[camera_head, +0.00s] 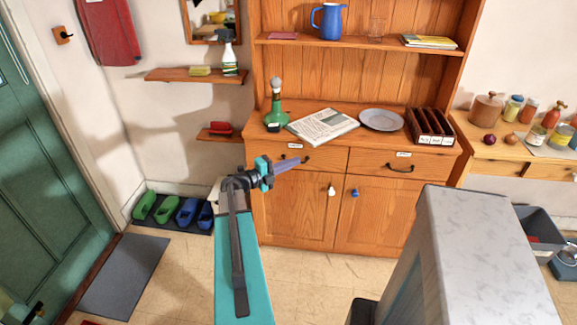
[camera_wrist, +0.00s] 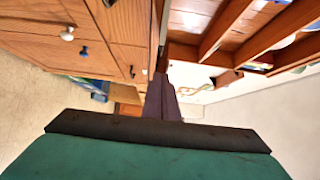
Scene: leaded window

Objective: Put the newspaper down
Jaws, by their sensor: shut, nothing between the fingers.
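In the wrist view my shut gripper (camera_wrist: 160,82) points past the dresser front, and the newspaper is not seen there.
A grey-topped block (camera_head: 470,240) stands at front right. Shoes (camera_head: 165,209) sit on a mat by the left wall. Floor before the dresser is clear.

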